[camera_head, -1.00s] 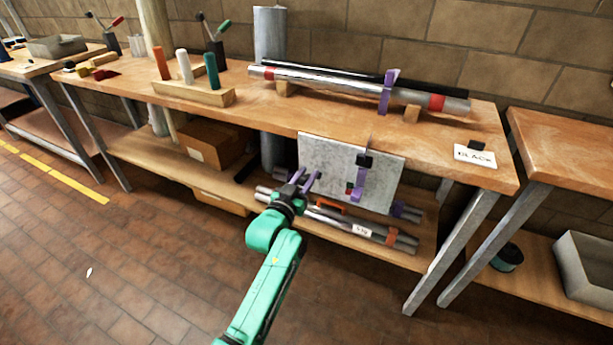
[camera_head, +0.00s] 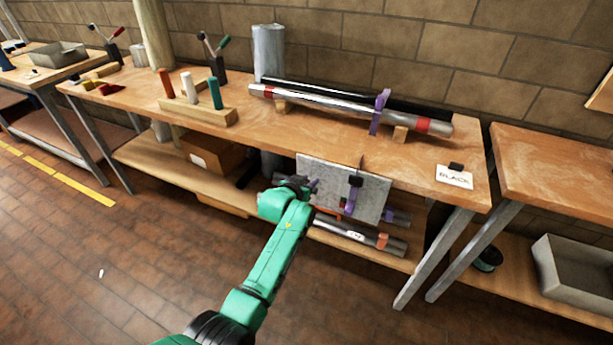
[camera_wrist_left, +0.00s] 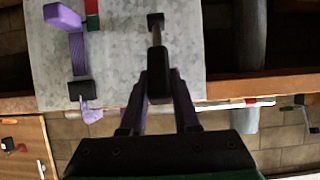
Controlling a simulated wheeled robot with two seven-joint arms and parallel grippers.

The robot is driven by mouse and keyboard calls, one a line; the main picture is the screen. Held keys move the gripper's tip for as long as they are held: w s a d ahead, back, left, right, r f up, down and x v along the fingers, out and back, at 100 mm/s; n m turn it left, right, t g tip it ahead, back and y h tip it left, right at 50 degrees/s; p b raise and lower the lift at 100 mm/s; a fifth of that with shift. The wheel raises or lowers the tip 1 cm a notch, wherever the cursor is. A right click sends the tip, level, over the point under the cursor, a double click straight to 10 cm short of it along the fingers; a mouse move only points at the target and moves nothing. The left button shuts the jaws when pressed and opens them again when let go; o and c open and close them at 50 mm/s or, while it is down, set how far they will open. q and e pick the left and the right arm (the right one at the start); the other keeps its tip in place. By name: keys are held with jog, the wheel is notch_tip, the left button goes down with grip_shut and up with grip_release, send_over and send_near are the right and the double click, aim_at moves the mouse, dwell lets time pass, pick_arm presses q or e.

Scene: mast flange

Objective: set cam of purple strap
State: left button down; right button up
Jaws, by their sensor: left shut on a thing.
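A grey metal plate (camera_head: 322,180) hangs at the front edge of the workbench. A purple strap (camera_head: 349,206) with a black cam block (camera_head: 355,181) is on its face; in the left wrist view the strap (camera_wrist_left: 78,55) and black block (camera_wrist_left: 81,91) are at left. My left gripper (camera_head: 312,186) is at the plate, left of this strap. In the wrist view its fingers (camera_wrist_left: 160,82) are shut on a dark-ended handle (camera_wrist_left: 156,30) in front of the plate. The head view hides this grip. Another purple strap (camera_head: 377,118) goes around tubes on the bench. My right gripper is not in view.
The bench top (camera_head: 290,127) bears metal tubes (camera_head: 340,107), a peg block (camera_head: 200,113) and a card (camera_head: 454,176) reading "BLACK". More tubes (camera_head: 345,234) and a cardboard box (camera_head: 212,153) lie on the lower shelf.

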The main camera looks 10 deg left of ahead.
pick_arm(q)
jog(key=shift+w+d+r+g+y+p, duration=0.15)
jog(key=shift+w+g+p, duration=0.1)
jog(key=shift+w+g, duration=0.15)
jog(key=shift+w+d+r+g+y+p, duration=0.15)
jog(key=shift+w+g+p, duration=0.1)
jog(key=shift+g, duration=0.25)
jog(key=shift+a+f, duration=0.1)
jog(key=c, duration=0.6)
grip_release()
jog(key=shift+c, duration=0.2)
jog(key=shift+s+r, duration=0.15)
jog(key=shift+r, duration=0.1)
jog(key=p+v, duration=0.2)
jog(key=v, duration=1.2)
